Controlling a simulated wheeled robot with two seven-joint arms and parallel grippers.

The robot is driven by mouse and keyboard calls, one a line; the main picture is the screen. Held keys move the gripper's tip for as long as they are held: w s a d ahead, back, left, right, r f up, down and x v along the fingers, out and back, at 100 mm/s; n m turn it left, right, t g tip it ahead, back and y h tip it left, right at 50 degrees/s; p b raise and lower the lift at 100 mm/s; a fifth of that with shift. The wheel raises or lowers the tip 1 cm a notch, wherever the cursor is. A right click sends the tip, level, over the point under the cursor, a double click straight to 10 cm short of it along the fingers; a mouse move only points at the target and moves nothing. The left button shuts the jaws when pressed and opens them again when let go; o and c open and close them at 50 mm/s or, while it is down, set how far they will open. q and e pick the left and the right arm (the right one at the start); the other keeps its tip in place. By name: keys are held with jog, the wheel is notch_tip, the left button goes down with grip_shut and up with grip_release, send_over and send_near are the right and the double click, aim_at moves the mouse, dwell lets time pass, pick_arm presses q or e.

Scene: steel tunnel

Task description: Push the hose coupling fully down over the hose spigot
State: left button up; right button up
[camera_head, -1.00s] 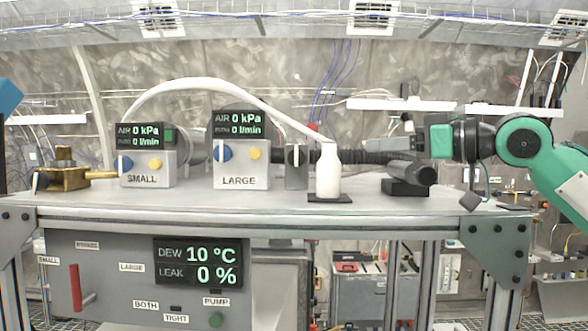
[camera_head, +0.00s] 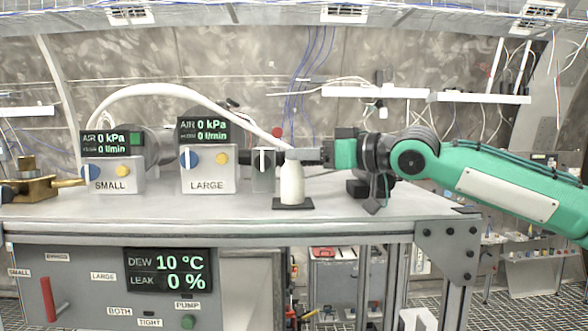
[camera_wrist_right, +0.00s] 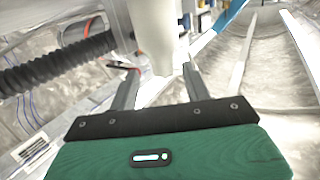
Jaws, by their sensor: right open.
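The white hose coupling (camera_head: 292,186) looks like an upright bottle-shaped sleeve standing on a black square plate (camera_head: 292,205) on the bench. A white hose (camera_head: 190,92) arcs over from the left and ends at its top. I cannot make out the spigot; if it is under the coupling, it is hidden. My right gripper (camera_head: 294,155) is level with the coupling's top, reaching in from the right. In the right wrist view its two fingers (camera_wrist_right: 159,72) are apart, with the white coupling (camera_wrist_right: 156,30) between or just beyond them. Contact cannot be told. My left gripper is not in view.
The SMALL (camera_head: 113,172) and LARGE (camera_head: 208,170) meter boxes stand left of the coupling. A grey box with a knob (camera_head: 263,170) is close behind it. A brass fitting (camera_head: 35,183) sits far left. A black corrugated hose (camera_wrist_right: 60,62) runs near the gripper.

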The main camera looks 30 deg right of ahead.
jog(key=x, duration=0.3)
jog(key=shift+w+a, duration=0.15)
jog(key=shift+a, duration=0.15)
jog(key=shift+d, duration=0.15)
jog(key=shift+c, duration=0.7)
jog(key=c, duration=0.9)
jog(key=shift+r, duration=0.15)
